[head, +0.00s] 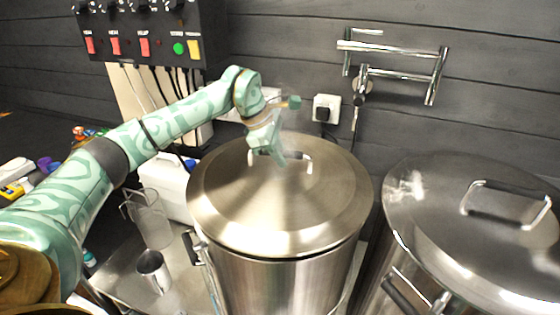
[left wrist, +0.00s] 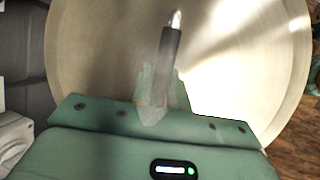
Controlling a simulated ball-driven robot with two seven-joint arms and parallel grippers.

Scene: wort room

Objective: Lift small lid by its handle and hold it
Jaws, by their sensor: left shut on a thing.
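A round steel lid (head: 240,208) sits on the steel pot (head: 280,280) in the middle of the head view, with no clear gap under its rim. Its bar handle (head: 308,164) stands at the lid's centre. My left gripper (head: 281,160) reaches down from above and is shut on this handle. In the left wrist view the lid (left wrist: 90,60) fills the background, and the dark grip of the handle (left wrist: 170,62) runs into the fingers (left wrist: 155,105). The fingers hide part of the handle. My right gripper is in neither view.
A second lidded pot (head: 450,215) with its own handle stands close on the right. A steel cup (head: 153,270), a clear jug (head: 150,218) and a white canister (head: 165,185) stand on the left. A pipe fixture (head: 400,50) and a control box (head: 150,35) are on the wall behind.

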